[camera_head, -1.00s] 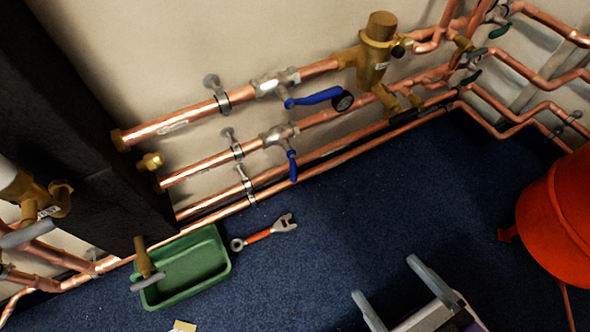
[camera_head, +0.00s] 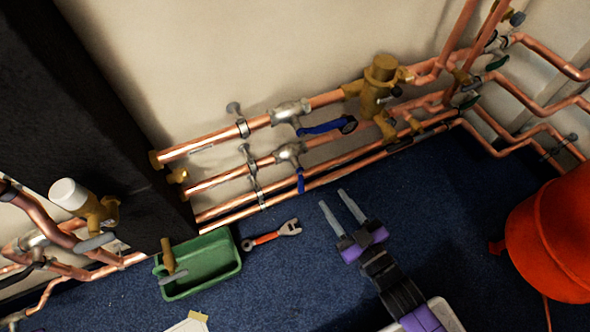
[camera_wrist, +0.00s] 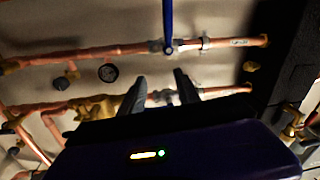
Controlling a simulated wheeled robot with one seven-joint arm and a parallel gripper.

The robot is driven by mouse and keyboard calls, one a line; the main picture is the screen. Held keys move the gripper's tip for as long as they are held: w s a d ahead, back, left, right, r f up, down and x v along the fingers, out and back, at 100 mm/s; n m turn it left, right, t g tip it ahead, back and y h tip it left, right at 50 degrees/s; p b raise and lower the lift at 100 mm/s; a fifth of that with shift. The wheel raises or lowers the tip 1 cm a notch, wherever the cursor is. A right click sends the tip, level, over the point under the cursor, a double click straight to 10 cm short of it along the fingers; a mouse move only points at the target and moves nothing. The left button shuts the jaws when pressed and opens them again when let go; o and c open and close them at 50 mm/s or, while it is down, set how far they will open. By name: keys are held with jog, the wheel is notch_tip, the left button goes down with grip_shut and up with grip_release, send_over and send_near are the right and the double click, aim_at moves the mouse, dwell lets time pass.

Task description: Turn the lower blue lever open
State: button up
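The lower blue lever (camera_head: 300,181) hangs from the silver valve (camera_head: 289,152) on the lower copper pipe, crosswise to that pipe. In the upside-down wrist view the lever (camera_wrist: 168,22) points up from its valve, near the top edge. The upper blue lever (camera_head: 322,127) lies roughly along the upper pipe. My gripper (camera_head: 332,197) is open and empty, right of the lower lever and apart from it in the head view. Its two fingers (camera_wrist: 159,76) show in the wrist view, covering part of the other pipe.
A black gauge (camera_wrist: 108,72) sits between the pipes. A brass valve (camera_head: 380,85) is on the upper pipe. A green tray (camera_head: 236,268) and an orange-handled wrench (camera_head: 270,235) lie on the blue floor. A red vessel (camera_head: 552,235) stands right. A dark pillar (camera_head: 100,120) is left.

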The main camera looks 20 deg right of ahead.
jog(key=y+p, duration=0.1)
jog(key=p, duration=0.2)
send_over(303, 189)
jog(key=s+d, duration=0.2)
notch_tip(303, 189, down, 4)
jog(key=shift+g+y, duration=0.3)
jog(key=shift+y, duration=0.3)
jog(key=f, duration=0.1)
jog(key=s+f, duration=0.1)
jog(key=f, duration=0.1)
jog(key=a+f, duration=0.1)
jog(key=f, duration=0.1)
jog(key=shift+s+a+f+b, duration=0.1)
jog(key=shift+s+f+b, duration=0.05)
jog(key=shift+s+b, duration=0.2)
jog(key=w+a+b, duration=0.1)
jog(key=w+b, duration=0.1)
jog(key=w, duration=0.5)
jog(key=shift+w+a+r+m, duration=0.25)
jog(key=shift+w+r+m, duration=0.05)
jog(key=shift+r, duration=0.15)
grip_shut()
